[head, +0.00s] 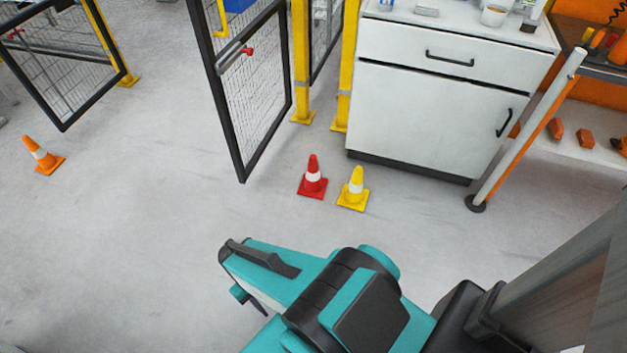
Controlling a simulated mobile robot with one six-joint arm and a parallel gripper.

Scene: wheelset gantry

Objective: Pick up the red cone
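The red cone (312,180) stands upright on the grey floor near the middle of the head view. It has a white band and a square red base. A yellow cone (354,190) with a white band stands close beside it on the right. My teal and black arm fills the lower middle of the view, nearer to me than the cones. I cannot make out my gripper's fingers; they are hidden or out of the picture. Nothing is seen touching the red cone.
An orange cone (42,156) stands far left. An open mesh gate (240,90) and yellow posts (302,70) rise behind the red cone. A white cabinet (430,120) stands behind right, with a slanting grey-orange post (527,130) beside it.

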